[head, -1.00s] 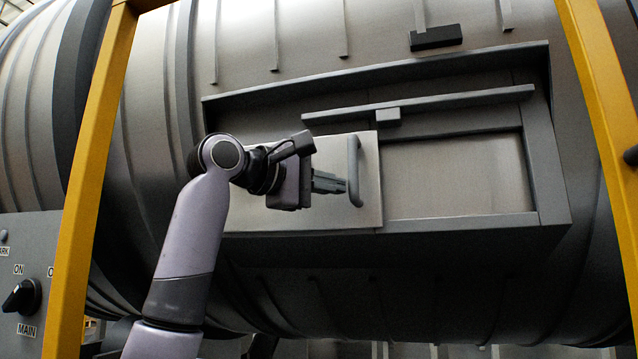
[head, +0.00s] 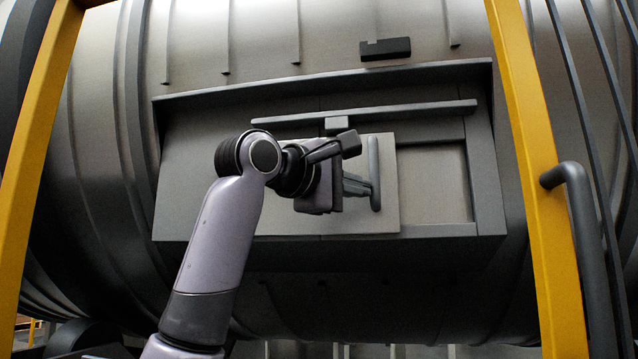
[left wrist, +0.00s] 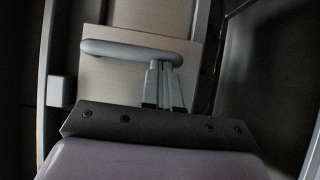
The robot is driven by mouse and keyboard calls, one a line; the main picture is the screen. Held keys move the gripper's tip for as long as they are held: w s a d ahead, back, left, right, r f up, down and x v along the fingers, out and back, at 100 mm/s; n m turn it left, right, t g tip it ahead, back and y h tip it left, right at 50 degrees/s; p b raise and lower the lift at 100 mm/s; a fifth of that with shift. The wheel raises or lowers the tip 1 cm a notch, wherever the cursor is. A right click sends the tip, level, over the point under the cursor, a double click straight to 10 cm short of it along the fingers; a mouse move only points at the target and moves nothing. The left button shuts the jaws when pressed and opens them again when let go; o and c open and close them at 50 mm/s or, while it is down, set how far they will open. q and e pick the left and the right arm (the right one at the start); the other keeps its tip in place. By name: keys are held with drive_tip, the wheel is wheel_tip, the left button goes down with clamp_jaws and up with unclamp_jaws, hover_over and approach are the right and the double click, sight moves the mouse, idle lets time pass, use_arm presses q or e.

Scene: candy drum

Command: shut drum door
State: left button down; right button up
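The drum door (head: 385,218) is a pale metal panel in the wide recessed frame on the drum's side. It covers the middle of the frame, and a strip of recess (head: 435,185) shows to its right. A grey vertical bar handle (head: 375,160) stands near the door's right edge. My left gripper (head: 367,187) is at the handle from the left, with its fingers close together and shut. In the left wrist view the fingertips (left wrist: 160,65) meet the handle (left wrist: 115,50); they lie side by side along it, not around it. My right gripper is not in view.
A slim rail (head: 400,110) with a small block runs above the door. A dark block (head: 385,49) sits higher on the drum. Yellow posts stand at left (head: 35,140) and right (head: 540,190), with a dark handrail (head: 585,230) at the far right.

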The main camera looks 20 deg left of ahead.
use_arm(q)
drive_tip(key=w+d+p, duration=0.2)
drive_tip(key=d+p, duration=0.1)
drive_tip(key=d, duration=0.8)
drive_tip(key=shift+w, duration=0.3)
drive_tip(key=shift+w+a+f+p, duration=0.1)
drive_tip(key=shift+p, duration=0.2)
